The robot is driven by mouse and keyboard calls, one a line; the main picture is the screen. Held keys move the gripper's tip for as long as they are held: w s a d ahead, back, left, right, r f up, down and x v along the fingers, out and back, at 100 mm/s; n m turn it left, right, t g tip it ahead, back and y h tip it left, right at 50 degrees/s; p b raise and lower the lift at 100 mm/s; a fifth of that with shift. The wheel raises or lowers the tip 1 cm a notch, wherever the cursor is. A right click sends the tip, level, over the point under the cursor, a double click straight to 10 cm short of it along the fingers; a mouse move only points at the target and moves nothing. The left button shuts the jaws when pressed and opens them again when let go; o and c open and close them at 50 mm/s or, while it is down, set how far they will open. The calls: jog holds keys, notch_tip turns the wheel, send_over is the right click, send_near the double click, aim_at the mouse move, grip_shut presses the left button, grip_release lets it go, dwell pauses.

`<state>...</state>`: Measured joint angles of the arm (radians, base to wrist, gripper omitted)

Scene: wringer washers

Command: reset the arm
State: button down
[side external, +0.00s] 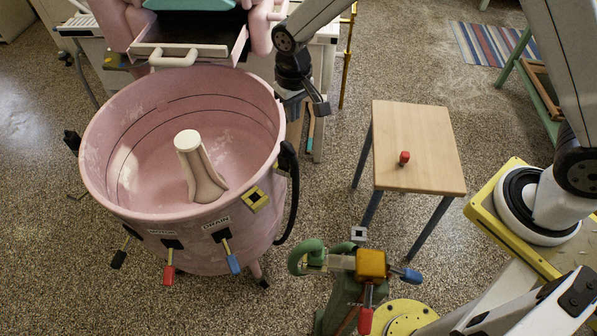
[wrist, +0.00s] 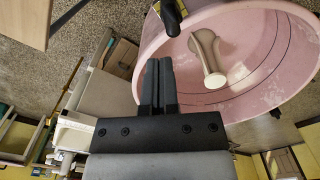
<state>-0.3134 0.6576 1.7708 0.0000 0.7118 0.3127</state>
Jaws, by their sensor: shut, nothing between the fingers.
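My gripper (side external: 321,107) is shut and empty. In the side external view it hangs in the air at the upper middle, to the right of the pink washer tub (side external: 110,190). In the wrist view my gripper (wrist: 158,64) shows its two dark fingers together, with the pink tub (wrist: 290,80) beyond them. The white agitator (side external: 202,172) stands inside the tub. My gripper touches nothing that I can see, though its exact height is hard to judge.
A small wooden table (side external: 425,140) with a red knob-like object (side external: 404,158) stands to the right. A green machine (side external: 345,300) with a yellow block is at the bottom middle. A black hose (side external: 289,185) curves along the tub's right side.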

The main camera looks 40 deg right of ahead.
jog(key=s+d+r+t, duration=0.1)
jog(key=s+d+r, duration=0.2)
jog(key=s+d, duration=0.4)
jog(key=s+d+r+t, duration=0.1)
jog(key=s+d+r, duration=0.1)
jog(key=s+d, duration=0.5)
jog(key=shift+s+d+r+t, duration=0.15)
jog(key=shift+s+r+t, duration=0.2)
jog(key=shift+s, duration=0.6)
